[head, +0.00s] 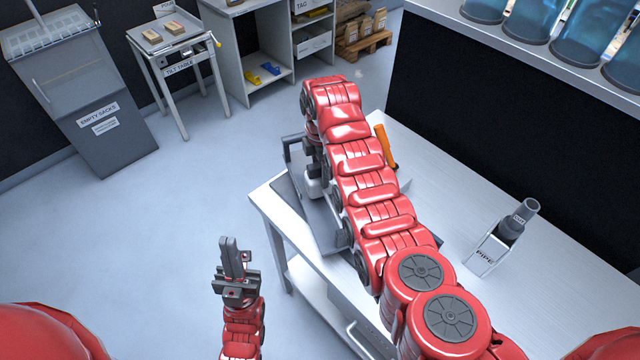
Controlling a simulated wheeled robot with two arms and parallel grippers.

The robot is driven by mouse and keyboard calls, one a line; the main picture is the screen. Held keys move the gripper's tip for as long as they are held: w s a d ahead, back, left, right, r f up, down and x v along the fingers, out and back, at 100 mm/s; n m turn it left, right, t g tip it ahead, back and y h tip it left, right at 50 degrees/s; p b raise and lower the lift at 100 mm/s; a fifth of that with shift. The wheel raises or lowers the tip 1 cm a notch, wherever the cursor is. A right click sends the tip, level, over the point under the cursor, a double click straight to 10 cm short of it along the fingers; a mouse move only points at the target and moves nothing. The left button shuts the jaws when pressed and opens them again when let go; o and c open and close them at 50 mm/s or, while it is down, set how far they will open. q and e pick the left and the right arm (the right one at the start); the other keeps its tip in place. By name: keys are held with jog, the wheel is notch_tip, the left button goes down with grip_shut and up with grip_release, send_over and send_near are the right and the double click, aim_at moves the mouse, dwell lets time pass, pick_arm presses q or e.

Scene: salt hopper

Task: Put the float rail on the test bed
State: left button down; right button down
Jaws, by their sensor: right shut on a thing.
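My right arm reaches over the white worktable (470,310) and bends down at its far end. My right gripper (312,172) points down at the table's left side, partly hidden by the arm. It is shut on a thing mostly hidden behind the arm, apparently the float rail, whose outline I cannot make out. Below it a grey flat piece with a raised edge (318,222) lies on the table; I cannot tell whether it is the test bed. A dark grey handle-like bar (287,150) shows beside the gripper. My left gripper (234,258) is off the table, fingers together, empty.
An orange bar (385,146) lies beyond my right arm. A tilt table (172,45), an empty sacks bin (85,100) and shelves stand at the back. The floor at left is clear.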

jog(key=shift+w+a, duration=0.1)
jog(key=shift+w, duration=0.05)
jog(key=shift+f+p, duration=0.45)
jog(key=shift+p, duration=0.2)
jog(key=shift+f, duration=1.3)
grip_release()
